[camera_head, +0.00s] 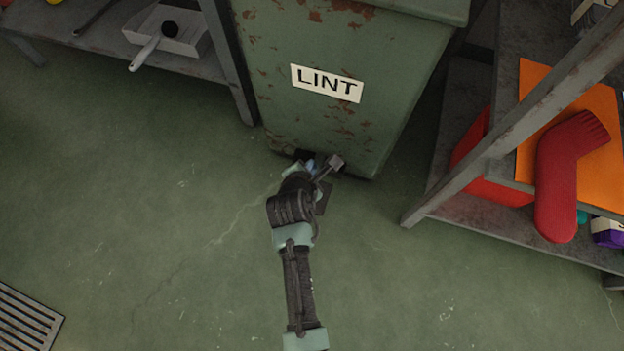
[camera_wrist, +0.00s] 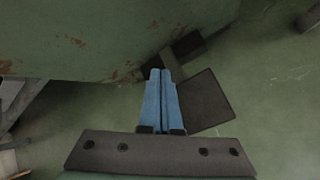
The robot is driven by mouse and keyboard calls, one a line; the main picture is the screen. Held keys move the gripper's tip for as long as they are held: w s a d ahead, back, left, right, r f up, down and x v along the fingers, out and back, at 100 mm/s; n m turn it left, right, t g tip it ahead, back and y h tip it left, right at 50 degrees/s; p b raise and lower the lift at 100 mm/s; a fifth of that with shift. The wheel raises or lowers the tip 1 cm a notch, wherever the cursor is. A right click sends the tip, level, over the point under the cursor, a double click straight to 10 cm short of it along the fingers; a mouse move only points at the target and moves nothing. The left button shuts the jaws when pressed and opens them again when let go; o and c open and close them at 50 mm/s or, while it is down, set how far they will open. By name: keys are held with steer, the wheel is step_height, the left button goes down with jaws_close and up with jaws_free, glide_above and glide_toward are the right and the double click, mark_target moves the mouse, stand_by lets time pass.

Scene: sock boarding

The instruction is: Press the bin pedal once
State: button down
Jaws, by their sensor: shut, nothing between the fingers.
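The green, rust-flecked bin (camera_head: 345,115) with a LINT label (camera_head: 327,83) stands upright at top centre in the head view. Its side fills the upper left of the wrist view (camera_wrist: 100,35). The pedal shows in the wrist view as a dark square plate (camera_wrist: 207,100), with a dark bar (camera_wrist: 187,46) at the bin's base. In the head view my arm covers most of the pedal; a dark edge (camera_head: 324,198) shows beside it. My gripper's blue fingers (camera_wrist: 160,74) are together and empty, overlapping the plate's left edge in the picture. I cannot tell if they touch it.
A shelf (camera_head: 90,35) with a white dustpan (camera_head: 165,30) stands at upper left. Another shelf (camera_head: 470,215) at right holds a red sock form (camera_head: 565,170) and an orange sheet (camera_head: 540,95). A floor grate (camera_head: 25,318) is at lower left. The green floor left of my arm is clear.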

steer(key=shift+s+f+b, duration=0.1)
steer(key=shift+f+b, duration=0.4)
steer(key=shift+f, duration=1.1)
stand_by(0.7)
steer(key=shift+f, duration=0.4)
steer(key=shift+f, duration=0.25)
stand_by(0.4)
steer(key=shift+s+a+f+b, duration=0.15)
steer(key=shift+f+b, duration=0.15)
steer(key=shift+f, duration=0.3)
steer(key=shift+s+f+b, duration=0.15)
steer(key=shift+f+b, duration=0.15)
steer(key=shift+f, duration=0.35)
steer(key=shift+s+a+f+b, duration=0.15)
steer(key=shift+f+b, duration=0.15)
steer(key=shift+f, duration=0.3)
stand_by(1.0)
steer(key=shift+d+r, duration=0.1)
steer(key=shift+r, duration=0.05)
step_height(320, 180, up, 3)
steer(key=p, duration=0.4)
steer(key=shift+r, duration=0.2)
steer(key=shift+w+d+r+p, duration=0.15)
steer(key=shift+w+r+p, duration=0.05)
steer(key=shift+r+p, duration=0.25)
